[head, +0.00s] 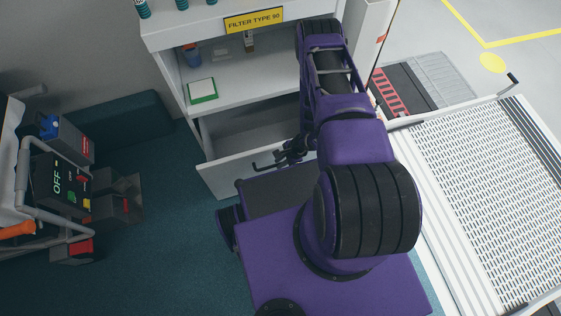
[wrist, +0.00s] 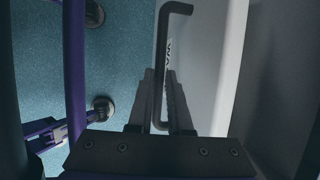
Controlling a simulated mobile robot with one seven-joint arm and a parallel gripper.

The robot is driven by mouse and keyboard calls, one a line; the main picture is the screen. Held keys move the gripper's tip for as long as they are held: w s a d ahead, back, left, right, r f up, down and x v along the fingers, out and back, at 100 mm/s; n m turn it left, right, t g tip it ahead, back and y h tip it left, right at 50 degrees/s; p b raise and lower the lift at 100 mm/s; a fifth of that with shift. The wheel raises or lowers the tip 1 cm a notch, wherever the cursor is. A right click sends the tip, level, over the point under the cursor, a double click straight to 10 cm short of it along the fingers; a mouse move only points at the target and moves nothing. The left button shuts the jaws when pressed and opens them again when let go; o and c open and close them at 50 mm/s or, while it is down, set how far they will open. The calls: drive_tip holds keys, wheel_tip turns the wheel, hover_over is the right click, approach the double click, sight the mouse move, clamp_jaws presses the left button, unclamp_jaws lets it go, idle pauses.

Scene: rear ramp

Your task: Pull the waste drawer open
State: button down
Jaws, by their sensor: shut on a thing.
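The waste drawer (head: 222,178) is a light grey drawer low in the white cabinet. It stands open, with its empty-looking inside partly visible in the head view. Its dark bar handle (head: 263,166) is on the front face; my arm hides the drawer's right part. In the wrist view the handle (wrist: 175,9) runs lengthwise beside the pale drawer front (wrist: 207,65), which bears partly hidden lettering. My gripper (wrist: 161,73) is shut on the handle, one finger on each side of the bar. In the head view my gripper (head: 287,153) is small and dark at the drawer front.
The white cabinet (head: 165,40) has a yellow "FILTER TYPE 90" label and a shelf with a green-edged card (head: 202,91). A cart with an "OFF" box (head: 58,180) stands left. A white ramp (head: 485,165) lies right. Teal floor (head: 175,235) is clear left of my base.

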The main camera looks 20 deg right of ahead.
drive_tip(key=shift+s, duration=0.15)
drive_tip(key=c, duration=0.8)
unclamp_jaws()
drive_tip(key=shift+c, duration=0.2)
drive_tip(key=p+v, duration=0.2)
drive_tip(key=v, duration=1.5)
drive_tip(key=shift+r+p, duration=0.25)
drive_tip(key=shift+p, duration=0.05)
